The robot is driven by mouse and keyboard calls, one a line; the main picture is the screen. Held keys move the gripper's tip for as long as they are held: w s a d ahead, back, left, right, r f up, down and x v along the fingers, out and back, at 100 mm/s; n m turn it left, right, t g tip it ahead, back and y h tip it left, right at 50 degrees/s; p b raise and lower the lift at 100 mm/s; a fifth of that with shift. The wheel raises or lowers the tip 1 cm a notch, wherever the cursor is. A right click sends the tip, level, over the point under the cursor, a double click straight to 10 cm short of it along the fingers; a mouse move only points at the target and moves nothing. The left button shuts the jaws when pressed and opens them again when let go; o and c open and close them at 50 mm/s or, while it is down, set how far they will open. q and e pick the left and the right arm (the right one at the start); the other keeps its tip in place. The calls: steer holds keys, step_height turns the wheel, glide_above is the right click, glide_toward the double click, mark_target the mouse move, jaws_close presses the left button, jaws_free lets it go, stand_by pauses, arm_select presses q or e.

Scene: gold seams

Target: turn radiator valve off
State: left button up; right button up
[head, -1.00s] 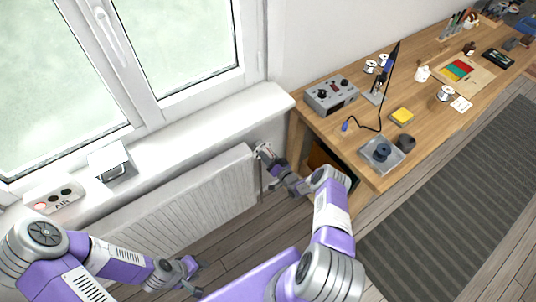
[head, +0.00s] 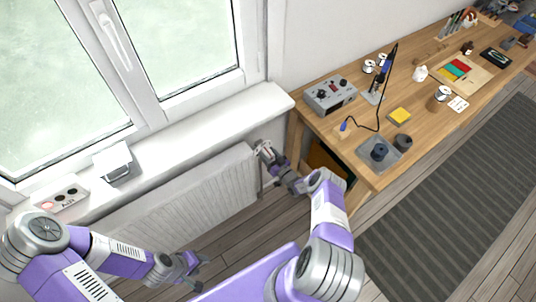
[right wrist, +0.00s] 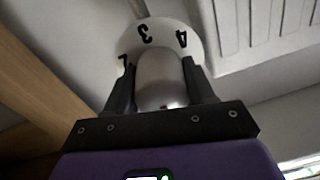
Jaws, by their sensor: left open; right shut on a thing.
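The radiator (head: 180,205) is white and ribbed, under the window sill. Its valve knob (right wrist: 160,45) shows in the right wrist view, with a white numbered collar reading 2, 3 and 4 and a rounded grey end. My right gripper (right wrist: 163,85) is shut on the valve knob, one finger on each side. In the head view my right gripper (head: 268,155) is at the radiator's right end and mostly hides the valve. My left gripper (head: 195,275) is open and empty, low in front of the radiator, away from the valve.
A wooden workbench (head: 365,190) stands right of the valve, its leg close to my right arm. It carries a grey device (head: 330,95), a tray (head: 390,155) and other items.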

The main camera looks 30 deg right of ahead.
mark_target(272, 159)
steer(key=o, duration=1)
steer(key=shift+o, duration=0.2)
steer(key=s+p, duration=0.1)
steer(key=s, duration=0.1)
steer(key=s+p, duration=0.1)
steer(key=s, duration=0.2)
steer(key=s+d+p, duration=0.1)
steer(key=s, duration=0.1)
steer(key=shift+s+r, duration=0.1)
steer(key=shift+s, duration=0.15)
